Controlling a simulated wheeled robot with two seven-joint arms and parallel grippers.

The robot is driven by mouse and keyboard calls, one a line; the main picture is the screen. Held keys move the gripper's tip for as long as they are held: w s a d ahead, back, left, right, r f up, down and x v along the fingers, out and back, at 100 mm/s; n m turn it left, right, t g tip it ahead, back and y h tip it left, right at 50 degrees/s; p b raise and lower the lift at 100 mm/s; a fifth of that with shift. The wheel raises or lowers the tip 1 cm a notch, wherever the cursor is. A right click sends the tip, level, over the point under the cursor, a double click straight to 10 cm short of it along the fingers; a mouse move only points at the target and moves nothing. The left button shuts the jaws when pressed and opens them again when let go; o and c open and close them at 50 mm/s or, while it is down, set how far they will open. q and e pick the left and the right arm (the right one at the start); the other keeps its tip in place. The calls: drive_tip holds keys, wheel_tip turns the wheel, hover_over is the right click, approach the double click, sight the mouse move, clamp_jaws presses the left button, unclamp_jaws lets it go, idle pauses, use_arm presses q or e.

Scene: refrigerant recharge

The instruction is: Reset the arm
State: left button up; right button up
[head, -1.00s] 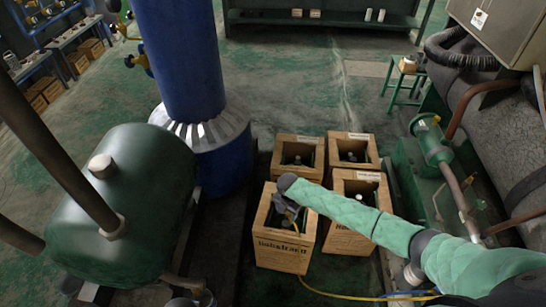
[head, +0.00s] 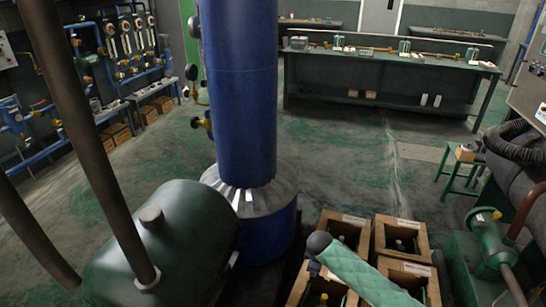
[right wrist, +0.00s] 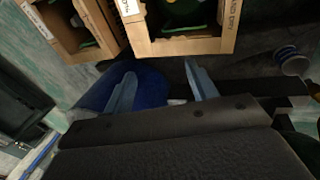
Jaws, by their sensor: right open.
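My right arm in its green quilted sleeve reaches in from the bottom right of the head view. Its dark wrist is above the left-hand wooden crates; its fingers are mostly hidden there. In the right wrist view, my right gripper (right wrist: 161,88) has its two fingers wide apart with nothing between them. A wooden crate (right wrist: 180,47) lies beyond the fingertips, apart from them. My left gripper is not in view.
Several open wooden crates (head: 400,225) holding bottles stand close together. A blue column (head: 238,100) and a green tank (head: 165,250) stand left of them. Green machinery (head: 490,235) is at the right. A long workbench (head: 385,80) stands at the back, with open floor before it.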

drive_tip(key=s+a+r+m+t+y, duration=0.1)
drive_tip(key=s+a+r+m+t, duration=0.15)
drive_tip(key=a+r+m, duration=0.4)
drive_tip(key=s+d+r+m, duration=0.2)
drive_tip(key=s+d+r, duration=0.1)
drive_tip(key=s, duration=0.5)
drive_tip(key=s+d+f+m+g, duration=0.1)
drive_tip(key=s+f, duration=0.3)
drive_tip(key=s, duration=0.6)
drive_tip(key=s+d+f+m+g, duration=0.1)
drive_tip(key=s+f, duration=0.4)
drive_tip(key=s, duration=0.6)
drive_tip(key=s+d+f+m+g, duration=0.1)
drive_tip(key=s+f, duration=0.4)
drive_tip(key=s, duration=0.5)
drive_tip(key=shift+s+d+g+y, duration=0.2)
drive_tip(key=shift+s+g+y, duration=0.1)
drive_tip(key=shift+g, duration=0.45)
